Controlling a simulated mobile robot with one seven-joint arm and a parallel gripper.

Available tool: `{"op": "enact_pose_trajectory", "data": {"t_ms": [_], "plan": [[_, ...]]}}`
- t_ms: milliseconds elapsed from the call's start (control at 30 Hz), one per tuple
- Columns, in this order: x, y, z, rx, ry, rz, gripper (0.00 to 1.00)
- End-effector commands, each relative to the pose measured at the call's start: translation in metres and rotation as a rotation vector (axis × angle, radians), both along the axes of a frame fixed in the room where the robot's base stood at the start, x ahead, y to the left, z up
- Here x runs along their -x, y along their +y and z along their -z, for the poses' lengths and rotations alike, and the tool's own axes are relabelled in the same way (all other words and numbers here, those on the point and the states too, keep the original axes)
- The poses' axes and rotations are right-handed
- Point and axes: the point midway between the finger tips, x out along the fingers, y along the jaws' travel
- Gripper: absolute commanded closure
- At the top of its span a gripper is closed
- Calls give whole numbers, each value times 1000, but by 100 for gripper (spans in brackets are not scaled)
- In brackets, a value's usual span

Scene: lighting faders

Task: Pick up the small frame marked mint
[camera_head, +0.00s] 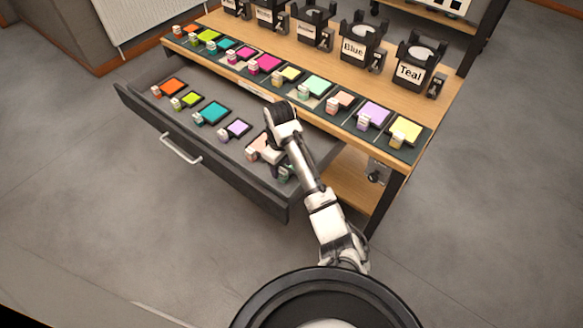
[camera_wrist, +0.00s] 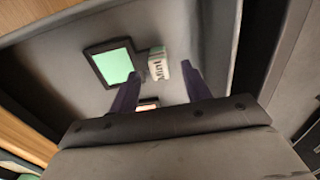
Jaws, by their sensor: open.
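The small mint frame (camera_wrist: 112,63) lies flat in the open drawer, a mint-green pane in a dark border. Its white tab (camera_wrist: 158,66) with a small, hard-to-read label sticks out to its right in the wrist view. My gripper (camera_wrist: 161,70) is open, with a dark finger on either side of the tab; whether they touch it I cannot tell. In the head view my arm covers most of this frame, and only a bit of it (camera_head: 285,173) shows at the drawer's right end.
The pulled-out drawer (camera_head: 237,178) also holds orange, lime, teal, lilac and peach frames (camera_head: 258,146). Another mint frame (camera_head: 313,86) lies in the row on the wooden table above. Drawer walls surround my gripper.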

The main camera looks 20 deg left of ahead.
Motion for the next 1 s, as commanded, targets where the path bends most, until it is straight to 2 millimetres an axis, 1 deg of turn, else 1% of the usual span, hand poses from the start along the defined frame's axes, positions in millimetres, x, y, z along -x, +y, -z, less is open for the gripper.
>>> {"op": "enact_pose_trajectory", "data": {"t_ms": [100,200,300,467,567,833,1000], "plan": [[0,-2,16,2,2,2,53],[0,-1,26,1,0,1,53],[0,-1,29,0,-1,1,53],[0,-1,30,0,-1,0,53],[0,-1,29,0,-1,0,64],[0,-1,29,-1,-1,0,100],[-1,-1,29,0,-2,0,100]]}}
